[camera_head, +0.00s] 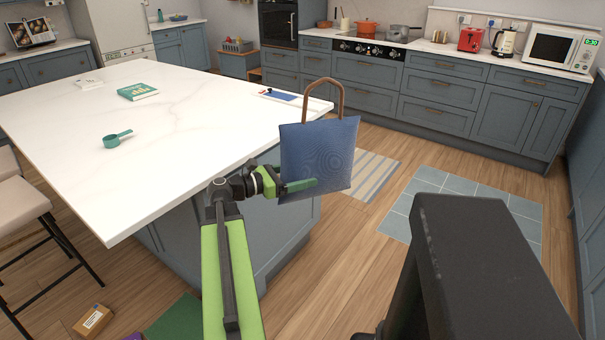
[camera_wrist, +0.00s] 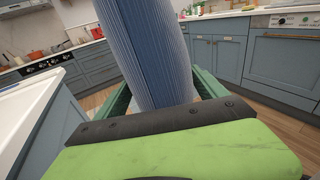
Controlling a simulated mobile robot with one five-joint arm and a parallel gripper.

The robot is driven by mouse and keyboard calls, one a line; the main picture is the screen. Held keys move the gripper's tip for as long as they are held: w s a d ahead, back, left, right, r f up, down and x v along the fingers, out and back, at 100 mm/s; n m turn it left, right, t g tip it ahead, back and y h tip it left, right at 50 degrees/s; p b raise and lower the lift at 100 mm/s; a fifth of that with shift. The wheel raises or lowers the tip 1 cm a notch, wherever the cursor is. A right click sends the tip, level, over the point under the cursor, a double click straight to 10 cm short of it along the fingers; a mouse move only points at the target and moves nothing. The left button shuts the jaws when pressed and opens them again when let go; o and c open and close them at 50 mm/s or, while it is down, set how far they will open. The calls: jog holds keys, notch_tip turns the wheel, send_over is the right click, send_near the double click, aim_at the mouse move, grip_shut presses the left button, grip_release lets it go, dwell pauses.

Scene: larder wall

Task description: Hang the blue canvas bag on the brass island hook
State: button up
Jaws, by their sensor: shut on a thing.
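The blue canvas bag (camera_head: 318,152) hangs upright with its brown handle loop (camera_head: 324,95) standing above it. My gripper (camera_head: 300,186) is shut on the lower part of the bag and holds it in the air in front of the island's right end. In the wrist view the bag (camera_wrist: 152,50) rises between the two green fingers (camera_wrist: 160,92) and fills the middle of the picture. The kitchen island (camera_head: 190,150) has a white marble top and blue-grey sides. I cannot make out a brass hook in either view; the bag covers part of the island's end.
On the island lie a green measuring cup (camera_head: 117,136), a teal book (camera_head: 137,92) and a blue-and-white item (camera_head: 278,95). Stools (camera_head: 22,205) stand at left. A small box (camera_head: 93,320) lies on the floor. Open floor with a striped rug (camera_head: 372,177) and a blue mat (camera_head: 470,205) lies right of the island.

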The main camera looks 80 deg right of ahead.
jog(key=w+d+f+n+t+h+b, duration=0.1)
jog(key=f+n+t+b, duration=0.1)
jog(key=f+b, duration=0.9)
jog(key=w+d+f+n+t+h+b, duration=0.1)
jog(key=w+d+f+n+t+b, duration=0.1)
jog(key=f+b, duration=0.9)
jog(key=w+d+f+n+t+h+b, duration=0.1)
jog(key=w+f+n+t+h+b, duration=0.1)
jog(key=f+b, duration=0.9)
notch_tip(320, 180, down, 6)
jog(key=shift+w+d+r+n, duration=0.15)
jog(key=shift+w+d+n, duration=0.1)
jog(key=shift+n, duration=0.25)
jog(key=shift+w, duration=0.1)
